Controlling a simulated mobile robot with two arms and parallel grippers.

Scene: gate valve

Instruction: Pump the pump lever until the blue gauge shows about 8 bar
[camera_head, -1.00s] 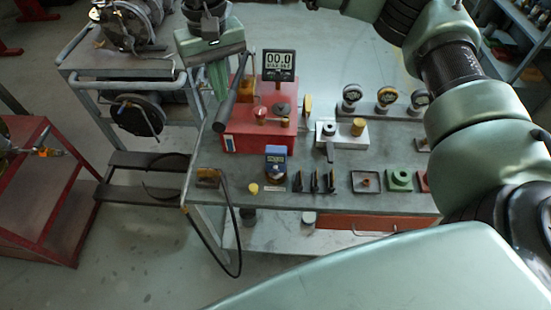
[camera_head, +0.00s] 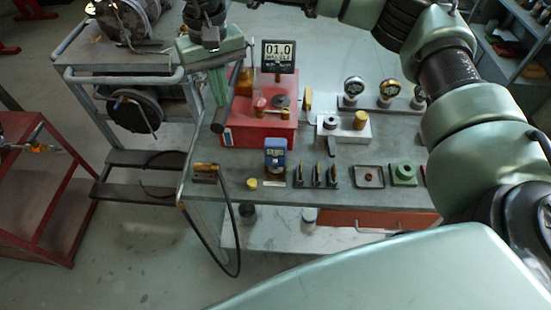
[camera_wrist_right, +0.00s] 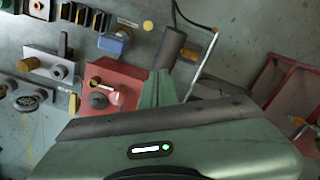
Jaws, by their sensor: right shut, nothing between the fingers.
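The red pump unit (camera_head: 258,132) stands on the grey bench, with a black-framed display (camera_head: 278,56) above it that reads 01.0. The dark pump lever grip (camera_head: 219,122) is at the unit's left side, seen nearly end-on. My right gripper (camera_head: 218,98) is shut and empty, its fingers pointing down at the lever; contact cannot be told for certain. In the right wrist view the shut fingers (camera_wrist_right: 160,85) overlap the dark lever grip (camera_wrist_right: 172,46). A blue gauge (camera_head: 276,152) stands in front of the pump; its small readout is not legible. My left gripper is not in view.
Several round gauges (camera_head: 387,88) stand at the bench's back right. A grey block with knobs (camera_head: 343,126), small black clips (camera_head: 317,174) and a green part (camera_head: 403,173) lie right of the pump. A black hose (camera_head: 207,235) hangs at the left edge, near a trolley (camera_head: 120,72).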

